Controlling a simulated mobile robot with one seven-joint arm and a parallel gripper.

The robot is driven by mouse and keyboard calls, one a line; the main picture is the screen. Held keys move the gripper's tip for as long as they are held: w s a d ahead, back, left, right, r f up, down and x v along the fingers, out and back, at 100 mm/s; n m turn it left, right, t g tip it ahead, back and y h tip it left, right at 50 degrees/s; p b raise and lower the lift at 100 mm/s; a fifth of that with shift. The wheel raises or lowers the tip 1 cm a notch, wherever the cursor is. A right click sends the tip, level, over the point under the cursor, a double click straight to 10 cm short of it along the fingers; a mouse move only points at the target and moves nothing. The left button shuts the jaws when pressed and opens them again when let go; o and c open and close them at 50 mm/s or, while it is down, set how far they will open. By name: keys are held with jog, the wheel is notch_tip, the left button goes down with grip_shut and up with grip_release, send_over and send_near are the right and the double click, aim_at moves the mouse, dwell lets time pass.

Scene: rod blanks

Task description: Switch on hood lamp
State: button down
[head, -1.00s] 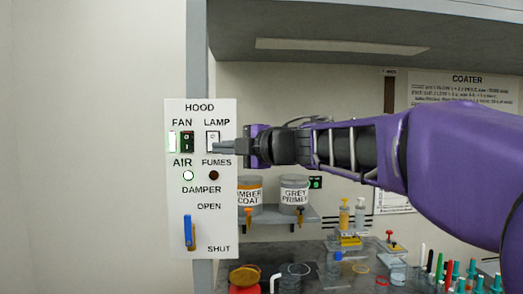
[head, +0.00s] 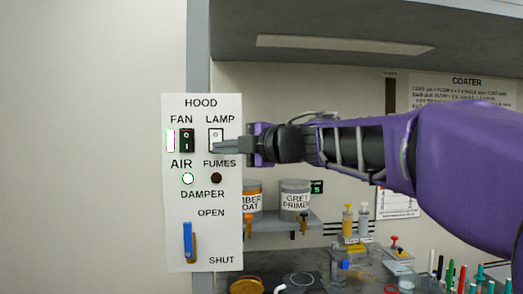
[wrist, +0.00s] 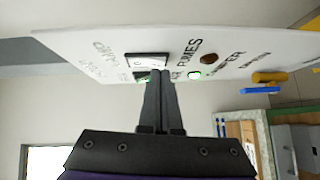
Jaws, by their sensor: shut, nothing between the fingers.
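The white hood panel (head: 202,262) carries the LAMP switch (head: 216,134), a white rocker in a dark frame under the word LAMP. My gripper (head: 214,146) is shut and empty, with its fingertips over the lower part of that switch in the head view. In the wrist view, the fingertips (wrist: 160,72) lie at the edge of the white switch (wrist: 146,60); I cannot tell whether they touch it. The fingers hide part of the switch. The lamp strip (head: 340,46) under the hood roof looks dull grey.
The dark FAN switch (head: 187,140) is close left of the LAMP switch. Below are a pale AIR light (head: 187,178), a dark FUMES light (head: 216,178) and the blue damper handle (head: 188,242). Paint cans (head: 295,195) stand on a shelf right of the panel.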

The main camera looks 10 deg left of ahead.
dwell(0.4)
jog(key=shift+w+f+p, duration=0.15)
jog(key=shift+w+p, duration=0.15)
jog(key=shift+p, duration=0.15)
